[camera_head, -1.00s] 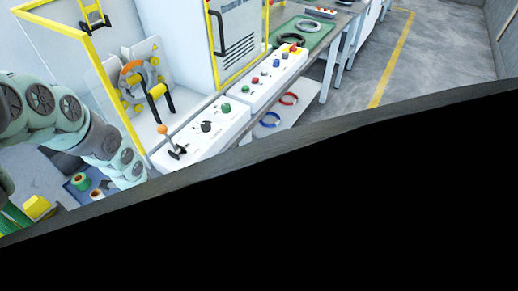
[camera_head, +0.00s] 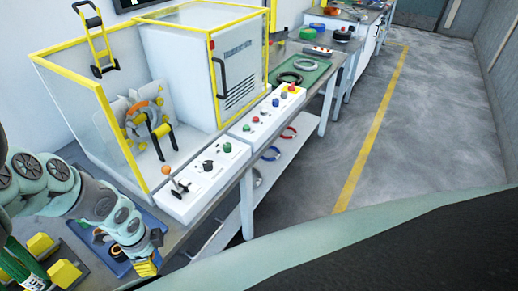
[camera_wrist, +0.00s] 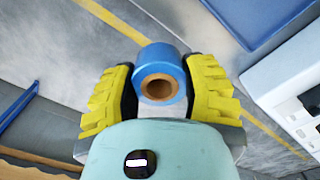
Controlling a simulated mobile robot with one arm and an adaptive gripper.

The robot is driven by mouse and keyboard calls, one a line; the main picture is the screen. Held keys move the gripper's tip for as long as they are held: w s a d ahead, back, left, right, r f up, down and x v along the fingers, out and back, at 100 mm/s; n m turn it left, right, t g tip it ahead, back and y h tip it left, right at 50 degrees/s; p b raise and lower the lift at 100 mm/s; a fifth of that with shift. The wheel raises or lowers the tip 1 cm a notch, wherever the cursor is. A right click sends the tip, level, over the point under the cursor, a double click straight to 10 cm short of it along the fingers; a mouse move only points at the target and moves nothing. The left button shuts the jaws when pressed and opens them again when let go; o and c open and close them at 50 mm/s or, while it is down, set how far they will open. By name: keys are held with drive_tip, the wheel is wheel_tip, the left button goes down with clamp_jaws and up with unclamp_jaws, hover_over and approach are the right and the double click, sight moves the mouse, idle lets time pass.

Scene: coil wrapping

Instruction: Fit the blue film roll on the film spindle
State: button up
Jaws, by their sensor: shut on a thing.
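The blue film roll (camera_wrist: 158,60) is a short blue cylinder with a brown hollow core. My gripper (camera_wrist: 160,88) is shut on it in the wrist view, with a yellow-and-black finger on either side and the core's open end facing the camera. In the head view my gripper (camera_head: 150,254) is low at the left, over the bench's front edge, and the roll cannot be made out there. The wrapping machine (camera_head: 148,120), with its grey ring and yellow rollers, stands inside the yellow-framed enclosure. I cannot tell which of its parts is the film spindle.
A white control panel (camera_head: 205,186) with a lever and knobs runs along the bench front. Yellow frame posts and clear panels border the enclosure. A blue tray (camera_head: 92,246) lies partly under my arm. The floor (camera_head: 310,185) at right is clear.

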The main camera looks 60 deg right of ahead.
drive_tip(key=w+a+r+n, duration=0.7)
drive_tip(key=w+r+n, duration=0.3)
drive_tip(key=w+a+r+n, duration=0.8)
drive_tip(key=w+r+n, duration=0.2)
drive_tip(key=w, duration=0.1)
wheel_tip(320, 180, up, 54)
drive_tip(key=w+d+n+p, duration=0.2)
drive_tip(key=n+p, duration=0.4)
drive_tip(key=p, duration=3)
drive_tip(key=shift+w+d, duration=0.25)
drive_tip(key=shift+d, duration=0.15)
